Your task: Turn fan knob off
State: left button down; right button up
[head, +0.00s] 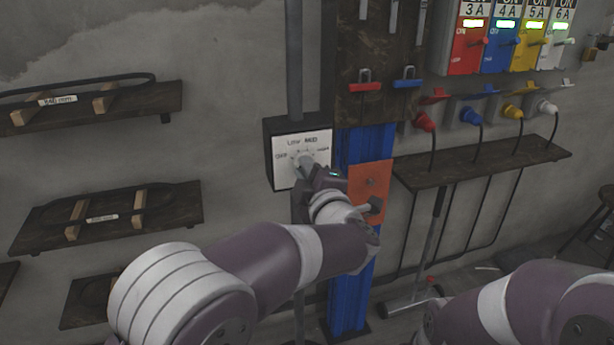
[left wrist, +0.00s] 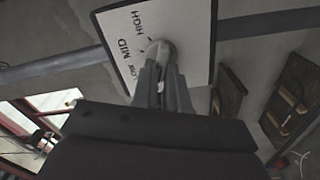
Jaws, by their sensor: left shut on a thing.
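The fan control box (head: 317,143) hangs on the wall in the head view, with a white plate marked OFF, LOW, MID and HIGH. Its grey knob (head: 303,158) sits at the middle of the plate, partly hidden by my left gripper (head: 307,166). In the left wrist view the plate (left wrist: 185,25) fills the top, and my left gripper's fingers (left wrist: 163,85) are shut on the round knob (left wrist: 160,50). I cannot tell which mark the knob points to. My right gripper is out of the head view; only part of my right arm shows at the bottom right.
A blue post (head: 350,295) with an orange plate (head: 369,190) stands just right of the control box. Wooden shelves (head: 120,212) are on the wall at left. A shelf (head: 485,163) under coloured plugs and switch boxes (head: 468,50) is at right.

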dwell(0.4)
pick_arm(q)
jog(key=c, duration=1.1)
grip_release()
jog(key=shift+c, duration=0.2)
jog(key=v, duration=1.2)
jog(key=shift+s+p, duration=0.3)
jog(key=shift+d, duration=0.1)
